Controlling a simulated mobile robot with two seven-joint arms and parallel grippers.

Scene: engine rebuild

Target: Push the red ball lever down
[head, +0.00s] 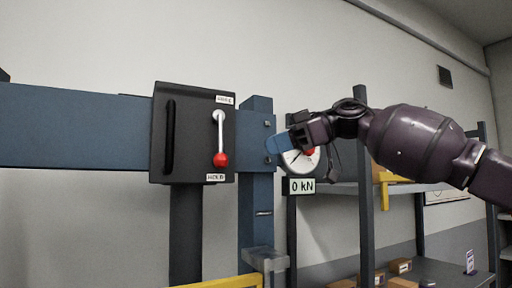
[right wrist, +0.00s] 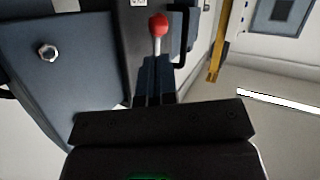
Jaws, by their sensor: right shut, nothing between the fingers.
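The lever is a silver rod with a red ball (head: 221,160) on its end, mounted on a dark control box (head: 192,150). The rod points down from its pivot, and the ball sits at its lower end just above the lower label (head: 215,177). My right gripper (head: 272,144) is shut and empty, to the right of the box and apart from the ball in the head view. In the right wrist view the blue fingers (right wrist: 155,88) are together, with the red ball (right wrist: 158,22) beyond their tips. My left gripper is not in view.
A black handle (head: 169,136) stands on the left of the box. A blue beam (head: 70,125) and post (head: 257,195) carry it. Behind my right gripper is a round gauge, partly hidden, with a "0 kN" display (head: 302,186). Shelves with boxes (head: 400,266) stand at right.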

